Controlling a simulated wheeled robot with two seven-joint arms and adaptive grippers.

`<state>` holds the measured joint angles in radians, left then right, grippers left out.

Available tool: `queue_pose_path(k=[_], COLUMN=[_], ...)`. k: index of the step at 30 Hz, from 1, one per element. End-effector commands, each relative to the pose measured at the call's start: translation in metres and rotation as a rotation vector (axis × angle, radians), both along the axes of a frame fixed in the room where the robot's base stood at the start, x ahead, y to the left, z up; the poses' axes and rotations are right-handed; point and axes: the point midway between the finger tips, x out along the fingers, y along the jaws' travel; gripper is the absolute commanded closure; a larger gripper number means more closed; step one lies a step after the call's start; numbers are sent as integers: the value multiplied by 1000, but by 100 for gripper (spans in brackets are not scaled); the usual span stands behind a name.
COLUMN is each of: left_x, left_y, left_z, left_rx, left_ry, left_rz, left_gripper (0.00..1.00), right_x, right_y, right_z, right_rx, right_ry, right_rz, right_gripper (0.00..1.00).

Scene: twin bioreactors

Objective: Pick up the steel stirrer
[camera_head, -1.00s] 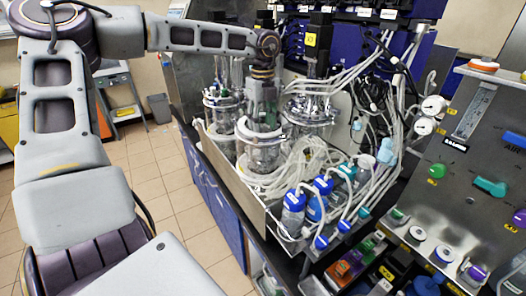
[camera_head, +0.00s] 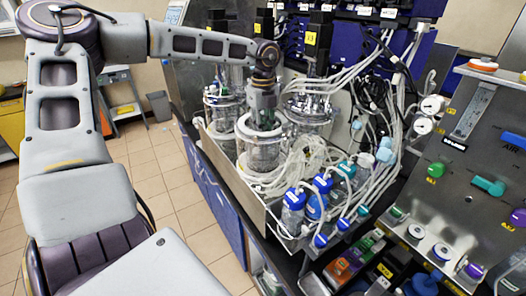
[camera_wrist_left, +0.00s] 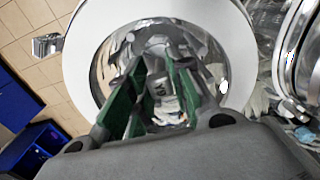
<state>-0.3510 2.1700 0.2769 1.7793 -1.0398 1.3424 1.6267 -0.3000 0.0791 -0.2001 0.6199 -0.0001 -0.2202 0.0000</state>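My left gripper (camera_head: 263,112) points down into the mouth of an open glass vessel with a white rim (camera_head: 243,129). In the left wrist view the white rim (camera_wrist_left: 82,60) surrounds the two green-padded fingers (camera_wrist_left: 158,85), which stand apart with a gap between them. Shiny metal shapes (camera_wrist_left: 172,44) show inside the vessel beyond the fingers; I cannot tell which of them is the steel stirrer. In the head view the stirrer cannot be made out, and the gripper hides the vessel's mouth. My right gripper is not in view.
Two lidded glass vessels (camera_head: 222,100) (camera_head: 308,112) stand close on either side. Coiled white tubing (camera_head: 305,160) and blue-capped bottles (camera_head: 293,212) lie in front. A control panel (camera_head: 480,150) is at the right. Floor is free at the left.

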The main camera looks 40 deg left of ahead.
Motion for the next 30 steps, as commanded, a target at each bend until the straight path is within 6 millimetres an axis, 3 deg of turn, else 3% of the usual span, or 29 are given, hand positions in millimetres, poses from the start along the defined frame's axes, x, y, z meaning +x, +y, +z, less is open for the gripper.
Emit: queue_pose_path(k=[4, 20, 30], left_x=[0, 1, 1], left_y=[0, 0, 0], left_z=[0, 2, 28], left_rx=[0, 0, 2], left_ry=[0, -2, -5], left_rz=[0, 0, 1], left_gripper=[100, 100, 100], right_x=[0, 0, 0], right_y=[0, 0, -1], right_z=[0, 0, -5], right_rx=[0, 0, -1], right_ry=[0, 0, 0], right_rz=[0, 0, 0], right_gripper=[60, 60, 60])
